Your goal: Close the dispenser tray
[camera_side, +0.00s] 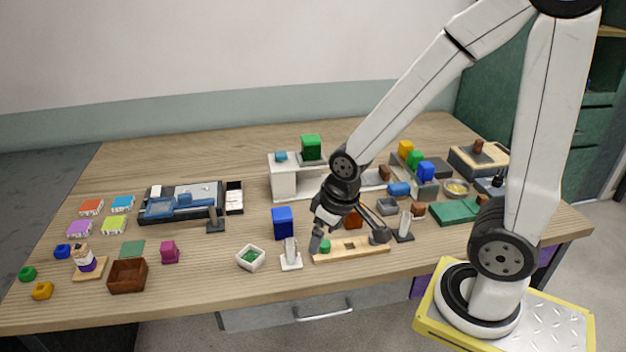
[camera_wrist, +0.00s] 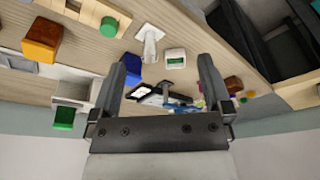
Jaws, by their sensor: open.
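A black and grey unit (camera_side: 182,202) with a blue see-through front stands left of centre. A small black-framed tray with white inside (camera_side: 235,197) sticks out at its right side; I take this to be the dispenser tray, though no label shows. In the wrist view the unit (camera_wrist: 168,98) appears small and far off between my fingers, partly hidden. My gripper (camera_side: 348,240) is well to the right of it, low over the front of the table, fingers spread and empty. Both fingers also show in the wrist view (camera_wrist: 167,64).
A wooden strip (camera_side: 360,250) with a green cylinder (camera_side: 325,246) lies by my fingers. A dark stand (camera_side: 215,222) is in front of the tray.

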